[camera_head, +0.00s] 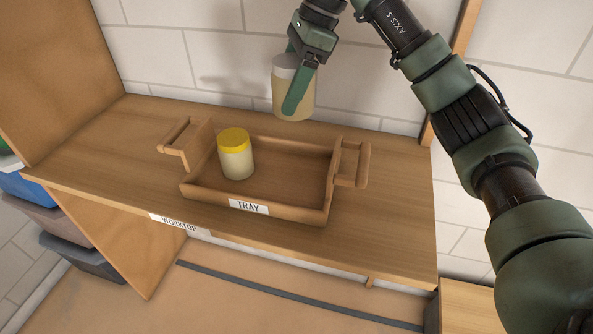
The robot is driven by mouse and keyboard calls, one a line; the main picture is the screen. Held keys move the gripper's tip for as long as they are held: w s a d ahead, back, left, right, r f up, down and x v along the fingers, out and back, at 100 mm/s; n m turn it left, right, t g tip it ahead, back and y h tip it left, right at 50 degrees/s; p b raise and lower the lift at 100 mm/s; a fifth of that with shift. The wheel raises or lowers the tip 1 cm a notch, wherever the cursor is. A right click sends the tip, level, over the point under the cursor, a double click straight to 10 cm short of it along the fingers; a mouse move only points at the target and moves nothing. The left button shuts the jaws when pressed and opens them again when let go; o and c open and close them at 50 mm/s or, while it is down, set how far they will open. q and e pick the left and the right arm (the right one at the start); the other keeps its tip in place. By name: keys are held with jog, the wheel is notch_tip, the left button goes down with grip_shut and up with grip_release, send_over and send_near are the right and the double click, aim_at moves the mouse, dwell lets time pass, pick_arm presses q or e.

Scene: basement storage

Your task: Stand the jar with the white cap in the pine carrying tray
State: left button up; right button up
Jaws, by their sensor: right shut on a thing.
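The pine carrying tray (295,214) rests on the worktop, with a raised handle at each end and a TRAY label on its front. A jar with a yellow cap (236,161) stands upright inside it, towards the left end. My right gripper (294,98) is shut on the jar with the white cap (281,92) and holds it upright in the air, above and behind the tray's back wall. The gripper's green finger covers part of this jar and its cap. My left gripper is not in view.
The wooden worktop (390,235) is clear left and right of the tray. A tiled wall (165,60) stands close behind it. A wooden side panel (50,75) rises at the left. Stacked bins (75,245) sit at the lower left. The tray's middle and right are empty.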

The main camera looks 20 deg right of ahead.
notch_tip(320, 180, down, 15)
jog(key=p, duration=0.3)
jog(key=shift+w+a, duration=0.1)
jog(key=shift+a, duration=0.05)
jog(key=shift+f, duration=0.5)
notch_tip(320, 180, down, 3)
jog(key=shift+f+p, duration=0.1)
jog(key=shift+p, duration=0.5)
jog(key=shift+f, duration=0.2)
jog(key=o, duration=1.8)
